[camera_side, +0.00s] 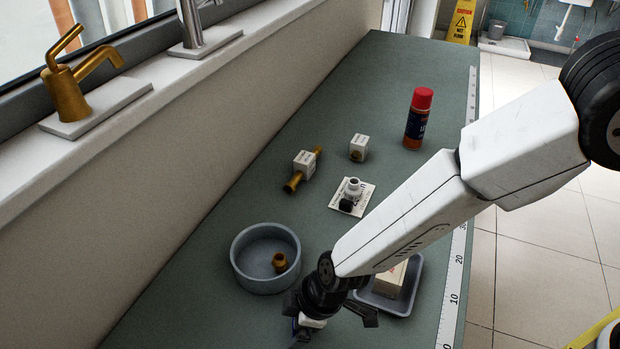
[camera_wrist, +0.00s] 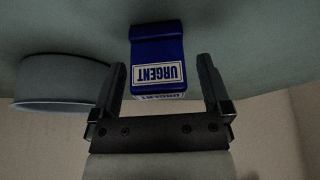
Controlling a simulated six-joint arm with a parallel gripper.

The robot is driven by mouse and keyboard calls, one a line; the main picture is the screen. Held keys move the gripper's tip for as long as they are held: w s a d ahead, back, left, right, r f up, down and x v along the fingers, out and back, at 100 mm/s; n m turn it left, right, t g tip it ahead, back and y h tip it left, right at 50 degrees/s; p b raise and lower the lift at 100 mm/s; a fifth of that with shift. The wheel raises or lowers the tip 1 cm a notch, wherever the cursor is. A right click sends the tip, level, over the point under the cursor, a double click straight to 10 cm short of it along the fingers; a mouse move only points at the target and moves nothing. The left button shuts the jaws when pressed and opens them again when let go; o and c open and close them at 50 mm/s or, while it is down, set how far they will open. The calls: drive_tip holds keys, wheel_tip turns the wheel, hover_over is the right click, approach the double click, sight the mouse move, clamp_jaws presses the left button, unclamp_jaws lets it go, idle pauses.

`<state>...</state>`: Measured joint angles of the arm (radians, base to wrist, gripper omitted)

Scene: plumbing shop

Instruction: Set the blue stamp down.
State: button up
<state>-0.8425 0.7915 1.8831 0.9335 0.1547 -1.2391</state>
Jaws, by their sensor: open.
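The blue stamp (camera_wrist: 157,58) with a white "URGENT" label is in the wrist view, on the grey-green bench top, in front of and between the two fingers of my gripper (camera_wrist: 162,80). The fingers are apart, with a gap on each side of the stamp. In the side view my gripper (camera_side: 335,308) is low over the near part of the bench, right of the round grey bowl. There the stamp is mostly hidden by my gripper; a small bluish bit shows below it.
The grey bowl (camera_side: 289,281) holds a brass fitting (camera_side: 280,262). A grey tray (camera_side: 402,305) with a pale block (camera_side: 390,278) stands right of my gripper. Farther back are a card with a valve (camera_side: 352,194), a white box (camera_side: 358,148), a brass fitting with a tag (camera_side: 303,165) and a red-capped can (camera_side: 418,118).

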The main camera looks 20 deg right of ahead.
drive_tip(key=v, duration=1.1)
drive_tip(key=shift+r, duration=0.4)
drive_tip(key=shift+d, duration=0.2)
drive_tip(key=w+d+r+m+h, duration=0.1)
drive_tip(key=w+d+m, duration=0.15)
drive_tip(key=d, duration=0.55)
drive_tip(key=w+d+m+h, duration=0.1)
drive_tip(key=d+m, duration=0.2)
drive_tip(key=d, duration=0.5)
drive_tip(key=s+d+m+h, duration=0.1)
drive_tip(key=d+m, duration=0.3)
drive_tip(key=d, duration=0.5)
drive_tip(key=s+d+m+h, duration=0.1)
drive_tip(key=s+d+m, duration=0.2)
drive_tip(key=d, duration=0.5)
drive_tip(key=shift+s+d+r+m+t, duration=0.35)
drive_tip(key=shift+d+r+m+t, duration=0.05)
drive_tip(key=shift+r+m, duration=0.05)
